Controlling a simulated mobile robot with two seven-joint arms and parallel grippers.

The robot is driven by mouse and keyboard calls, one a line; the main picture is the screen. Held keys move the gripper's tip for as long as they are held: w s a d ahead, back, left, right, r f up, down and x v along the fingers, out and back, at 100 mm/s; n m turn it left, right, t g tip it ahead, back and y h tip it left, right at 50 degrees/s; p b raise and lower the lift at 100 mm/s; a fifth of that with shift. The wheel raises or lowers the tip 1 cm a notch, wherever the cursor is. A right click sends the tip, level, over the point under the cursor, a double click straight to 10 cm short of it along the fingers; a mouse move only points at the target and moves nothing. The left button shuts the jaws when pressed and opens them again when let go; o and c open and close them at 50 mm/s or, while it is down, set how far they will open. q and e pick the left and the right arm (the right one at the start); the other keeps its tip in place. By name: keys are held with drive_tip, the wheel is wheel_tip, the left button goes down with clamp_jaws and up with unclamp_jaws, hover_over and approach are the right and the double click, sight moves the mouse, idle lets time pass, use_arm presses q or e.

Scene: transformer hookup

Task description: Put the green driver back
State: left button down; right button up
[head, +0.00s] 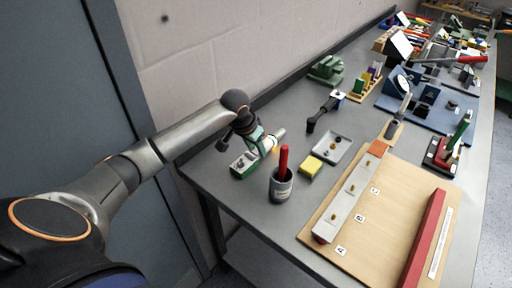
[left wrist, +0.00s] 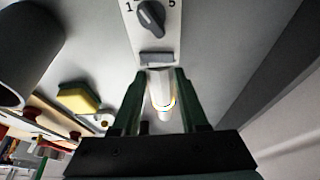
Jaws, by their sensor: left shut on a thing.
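My left gripper (head: 262,143) is low over the near left end of the bench, at a green box with a white dial face (head: 243,164). In the left wrist view its fingers (left wrist: 158,103) are shut on a pale cylindrical thing (left wrist: 162,90) with a lit yellow ring. The dial face (left wrist: 152,15) lies just ahead of the fingertips. I cannot tell whether the held thing is the green driver. A grey cup (head: 281,187) with a red handle (head: 284,160) standing in it is just to the right of the box. My right gripper is not in view.
A yellow sponge (head: 311,166) and a grey tray (head: 332,150) lie right of the cup. A wooden board (head: 385,225) with a metal bar covers the near right. A black-handled tool (head: 322,113) lies behind. A green upright handle (head: 459,132) stands far right.

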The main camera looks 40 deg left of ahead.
use_arm(q)
drive_tip(key=shift+c, duration=2.2)
unclamp_jaws()
drive_tip(key=shift+f, duration=0.1)
drive_tip(key=v, duration=1.2)
